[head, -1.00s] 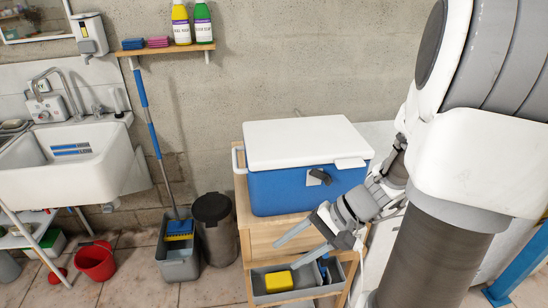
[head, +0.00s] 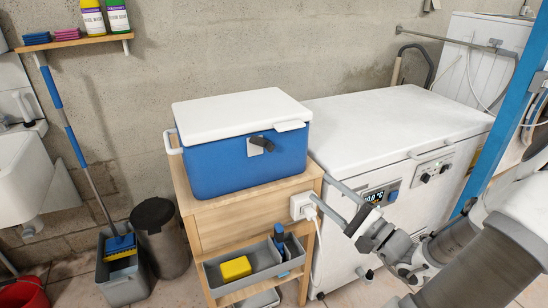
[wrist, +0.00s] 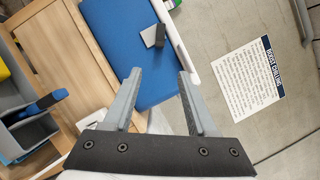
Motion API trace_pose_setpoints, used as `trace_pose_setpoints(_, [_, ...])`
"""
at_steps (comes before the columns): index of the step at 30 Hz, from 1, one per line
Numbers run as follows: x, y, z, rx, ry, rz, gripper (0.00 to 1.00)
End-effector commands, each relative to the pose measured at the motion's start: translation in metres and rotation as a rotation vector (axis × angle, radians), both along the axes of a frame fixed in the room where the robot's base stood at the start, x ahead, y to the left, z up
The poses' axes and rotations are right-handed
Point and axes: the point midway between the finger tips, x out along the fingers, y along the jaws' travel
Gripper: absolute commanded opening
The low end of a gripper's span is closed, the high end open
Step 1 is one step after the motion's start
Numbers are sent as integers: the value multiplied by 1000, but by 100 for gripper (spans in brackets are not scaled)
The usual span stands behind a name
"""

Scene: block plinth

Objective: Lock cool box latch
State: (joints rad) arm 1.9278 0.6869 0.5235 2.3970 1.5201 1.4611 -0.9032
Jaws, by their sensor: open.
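The cool box (head: 225,165) has a blue body and a white lid (head: 240,115); it stands on a wooden cabinet. The lid looks closed. The latch (head: 261,144) is a dark handle on a pale plate on the front face, and it points to the right. It also shows in the wrist view (wrist: 155,37), beyond my fingers. My gripper (head: 328,194) is open and empty, in front and to the right of the cool box, apart from the latch. In the wrist view its two fingers (wrist: 160,78) are spread wide.
The wooden cabinet (head: 235,225) holds a grey tray (head: 262,263) with a yellow sponge (head: 235,268). A white chest freezer (head: 400,115) stands to the right. A bin and a mop bucket are on the left.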

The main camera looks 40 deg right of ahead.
Motion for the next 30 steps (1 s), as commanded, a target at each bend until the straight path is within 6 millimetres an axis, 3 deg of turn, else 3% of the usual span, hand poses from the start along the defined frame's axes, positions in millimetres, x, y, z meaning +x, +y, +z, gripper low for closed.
trace_pose_setpoints(5, [20,3,4,-3,-1,3,57])
trace_pose_setpoints(21, [132,14,26,-3,-1,4,57])
trace_pose_setpoints(30, [165,17,35,-1,0,2,57])
